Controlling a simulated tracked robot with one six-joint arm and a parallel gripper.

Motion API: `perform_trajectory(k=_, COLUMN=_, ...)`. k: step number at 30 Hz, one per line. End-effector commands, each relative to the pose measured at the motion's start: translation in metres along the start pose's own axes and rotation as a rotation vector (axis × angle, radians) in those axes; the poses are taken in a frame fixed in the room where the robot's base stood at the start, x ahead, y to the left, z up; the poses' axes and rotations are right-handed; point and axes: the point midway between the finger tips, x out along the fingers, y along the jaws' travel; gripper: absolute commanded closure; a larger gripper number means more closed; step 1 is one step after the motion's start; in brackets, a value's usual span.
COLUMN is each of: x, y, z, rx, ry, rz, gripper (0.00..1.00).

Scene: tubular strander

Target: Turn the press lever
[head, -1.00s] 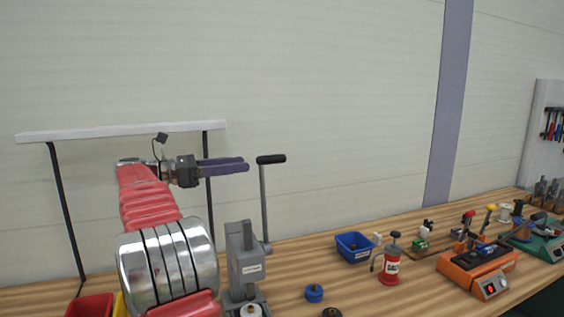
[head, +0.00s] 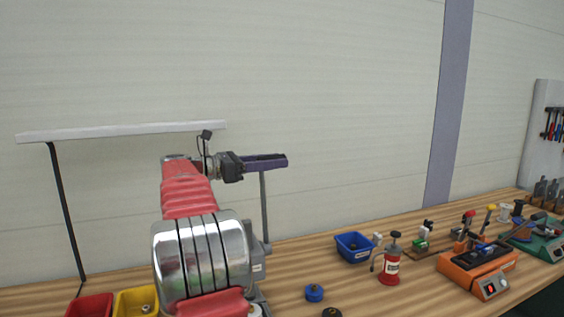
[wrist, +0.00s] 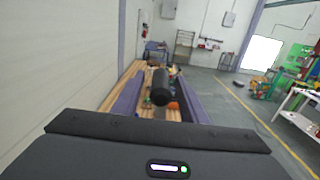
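The press (head: 256,264) is a grey machine on the bench, mostly hidden behind my arm in the head view. Its lever (head: 264,212) stands upright as a grey rod. The lever's black grip is hidden behind my purple fingers in the head view. In the wrist view the black grip (wrist: 160,88) points toward the camera, between the two fingers. My gripper (head: 283,160) is level at the lever's top. It is open, and a gap shows on each side of the grip in the wrist view (wrist: 161,76).
A red bin (head: 92,306) and a yellow bin (head: 136,301) stand at the left. A blue bin (head: 354,247), a red pump bottle (head: 391,262) and an orange device (head: 480,268) stand to the right. A white overhead bar (head: 110,131) runs behind my arm.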

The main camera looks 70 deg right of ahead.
Motion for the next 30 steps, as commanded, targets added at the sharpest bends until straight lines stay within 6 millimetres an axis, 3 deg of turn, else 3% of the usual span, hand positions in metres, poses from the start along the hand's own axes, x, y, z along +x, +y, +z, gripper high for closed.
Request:
perform_trajectory(k=7, x=0.027, y=-0.001, z=0.0, rx=0.001, ry=0.0, rz=-0.001, gripper=0.61)
perform_trajectory(k=18, x=0.031, y=0.0, z=0.0, rx=0.0, ry=0.0, rz=0.0, gripper=0.62)
perform_trajectory(k=30, x=0.031, y=0.0, z=0.0, rx=0.0, ry=0.0, rz=0.0, gripper=0.9)
